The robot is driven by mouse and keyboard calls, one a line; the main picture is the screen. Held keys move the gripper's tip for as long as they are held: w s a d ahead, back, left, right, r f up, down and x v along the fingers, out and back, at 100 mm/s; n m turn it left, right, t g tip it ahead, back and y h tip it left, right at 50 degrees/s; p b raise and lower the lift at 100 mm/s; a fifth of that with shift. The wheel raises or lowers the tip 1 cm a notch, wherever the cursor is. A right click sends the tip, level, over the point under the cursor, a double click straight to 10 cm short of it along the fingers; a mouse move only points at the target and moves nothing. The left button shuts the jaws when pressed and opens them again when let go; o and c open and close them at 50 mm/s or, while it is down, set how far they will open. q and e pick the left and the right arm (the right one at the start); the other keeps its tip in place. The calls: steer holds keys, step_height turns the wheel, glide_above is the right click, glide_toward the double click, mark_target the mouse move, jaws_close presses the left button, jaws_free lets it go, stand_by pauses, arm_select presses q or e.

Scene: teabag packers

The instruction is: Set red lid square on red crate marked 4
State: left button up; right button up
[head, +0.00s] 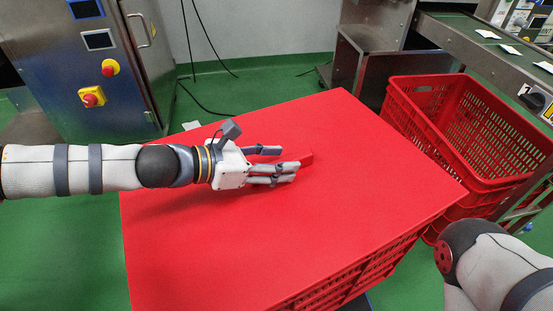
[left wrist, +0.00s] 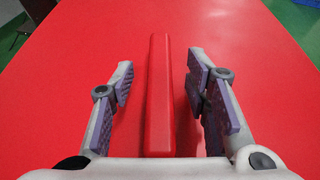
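The red lid (head: 230,245) is a large flat panel lying over a red crate (head: 365,275), whose slatted wall shows below the lid's front right edge. Most of the crate is hidden, and no number is visible on it. A raised red bar handle (left wrist: 160,95) stands on the lid; its end also shows in the head view (head: 307,159). My left gripper (head: 285,160) is low over the lid, with its open fingers on either side of the handle. In the left wrist view, gaps show between the handle and both fingers. My right gripper is out of view.
An open, empty-looking red crate (head: 405,105) stands at the right, close to the lid's right side. Behind it is a conveyor (head: 480,45) with white packets. A steel cabinet (head: 75,70) stands at the back left. Green floor (head: 60,240) is clear at the left.

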arm_select(q)
steer(key=shift+f, duration=0.15)
steer(key=v, duration=1.2)
